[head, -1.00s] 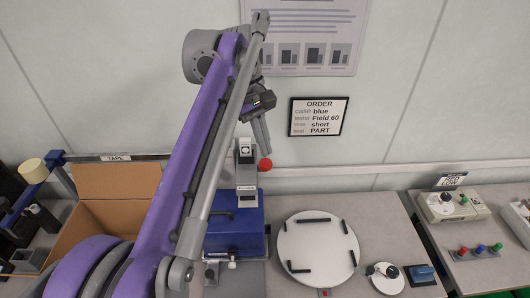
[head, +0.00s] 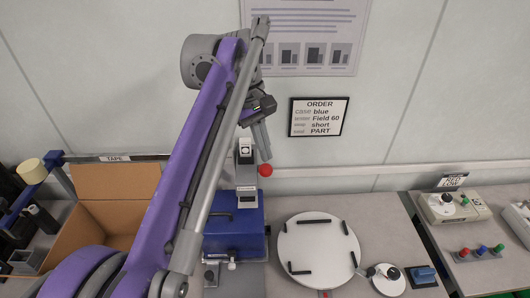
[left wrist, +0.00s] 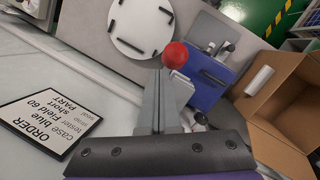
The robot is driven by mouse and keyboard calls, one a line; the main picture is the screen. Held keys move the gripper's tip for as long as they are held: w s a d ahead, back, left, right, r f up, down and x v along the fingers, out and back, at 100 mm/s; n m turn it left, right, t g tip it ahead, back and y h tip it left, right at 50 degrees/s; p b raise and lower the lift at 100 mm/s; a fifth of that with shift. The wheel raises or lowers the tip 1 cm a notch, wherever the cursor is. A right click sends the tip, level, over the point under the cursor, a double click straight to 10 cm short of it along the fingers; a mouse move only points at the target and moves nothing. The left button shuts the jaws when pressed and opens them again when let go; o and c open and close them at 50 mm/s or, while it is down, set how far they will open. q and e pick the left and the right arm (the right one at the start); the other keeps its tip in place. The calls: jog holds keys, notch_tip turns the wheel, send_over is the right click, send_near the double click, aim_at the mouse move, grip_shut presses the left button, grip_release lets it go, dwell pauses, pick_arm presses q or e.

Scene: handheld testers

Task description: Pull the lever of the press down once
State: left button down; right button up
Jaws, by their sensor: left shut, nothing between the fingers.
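The press is a blue box (head: 235,232) with a grey column and a lever that ends in a red ball knob (head: 265,170). The lever looks raised, with the knob beside the column. My left gripper (head: 265,153) is shut and empty, pointing down just above the knob. In the left wrist view, the red knob (left wrist: 175,54) shows at the tips of my left gripper (left wrist: 164,76); I cannot tell if they touch. The blue press (left wrist: 209,80) is behind it. My left arm hides part of the press's left side. My right gripper is not in view.
A round white turntable (head: 320,250) with black stops is right of the press. An open cardboard box (head: 112,185) is on the left. An order sign (head: 317,117) hangs on the wall behind. A second bench with testers (head: 455,205) stands at the right.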

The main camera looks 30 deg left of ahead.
aim_at(264, 166)
pick_arm(q)
jog(key=shift+s+d+f+b, duration=0.5)
jog(key=shift+s+f+b, duration=0.1)
jog(key=shift+s+f, duration=0.2)
jog(key=shift+s+d+f+b, duration=0.5)
jog(key=shift+s+f+b, duration=0.15)
jog(key=shift+s, duration=0.15)
dwell(2.4)
jog(key=shift+s+d+f+b, duration=0.45)
jog(key=shift+s+f, duration=0.15)
jog(key=shift+s, duration=0.1)
jog(key=shift+s+d+f+b, duration=0.35)
jog(key=shift+s+d+f, duration=0.05)
jog(key=shift+s+f, duration=0.25)
dwell(2.7)
